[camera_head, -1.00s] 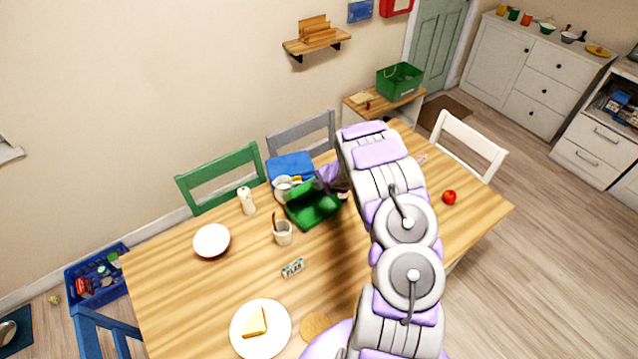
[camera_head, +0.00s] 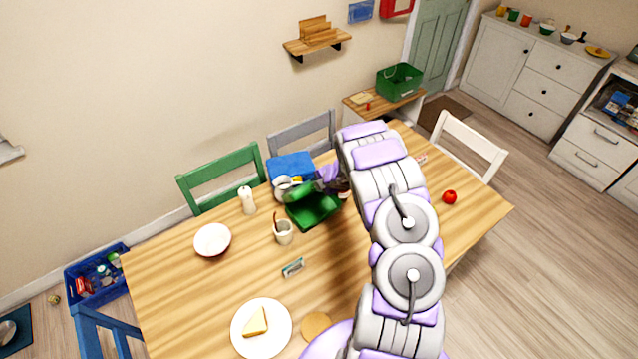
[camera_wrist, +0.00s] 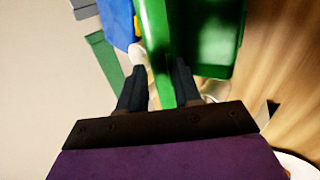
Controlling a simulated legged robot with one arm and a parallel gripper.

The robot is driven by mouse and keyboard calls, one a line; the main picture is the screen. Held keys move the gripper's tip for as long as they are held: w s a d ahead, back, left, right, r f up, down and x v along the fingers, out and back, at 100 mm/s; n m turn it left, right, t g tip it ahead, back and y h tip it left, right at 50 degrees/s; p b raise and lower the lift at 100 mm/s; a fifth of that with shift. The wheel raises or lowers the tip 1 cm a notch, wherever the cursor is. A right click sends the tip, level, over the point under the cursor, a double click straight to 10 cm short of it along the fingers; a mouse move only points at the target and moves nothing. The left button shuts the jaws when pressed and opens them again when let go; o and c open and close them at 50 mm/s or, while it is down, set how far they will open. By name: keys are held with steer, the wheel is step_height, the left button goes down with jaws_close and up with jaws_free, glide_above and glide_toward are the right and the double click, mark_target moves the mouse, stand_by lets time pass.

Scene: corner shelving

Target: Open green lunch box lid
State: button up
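The green lunch box (camera_head: 318,211) stands on the table, toward its back edge. Its lid (camera_head: 299,192) is tilted up over the left side, and part of the box interior shows. My gripper (camera_head: 328,178) is at the lid's upper right edge in the head view, partly hidden by my arm. In the wrist view the lid shows as a narrow green strip (camera_wrist: 156,45) running between the two dark fingers of my gripper (camera_wrist: 160,75). The fingers are apart, with a pale gap on the left of the strip. The wider green box part (camera_wrist: 210,35) lies to the right.
A blue box (camera_head: 291,166) and a metal cup (camera_head: 282,186) stand close behind and left of the lunch box. A bowl (camera_head: 212,240) and a plate (camera_head: 277,341) are farther off.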

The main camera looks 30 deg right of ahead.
steer(key=w+r+p+v, duration=0.1)
steer(key=p+v, duration=0.4)
steer(key=v, duration=1.5)
steer(key=shift+w+a+r, duration=0.2)
stand_by(1.2)
stand_by(0.6)
steer(key=v, duration=1.7)
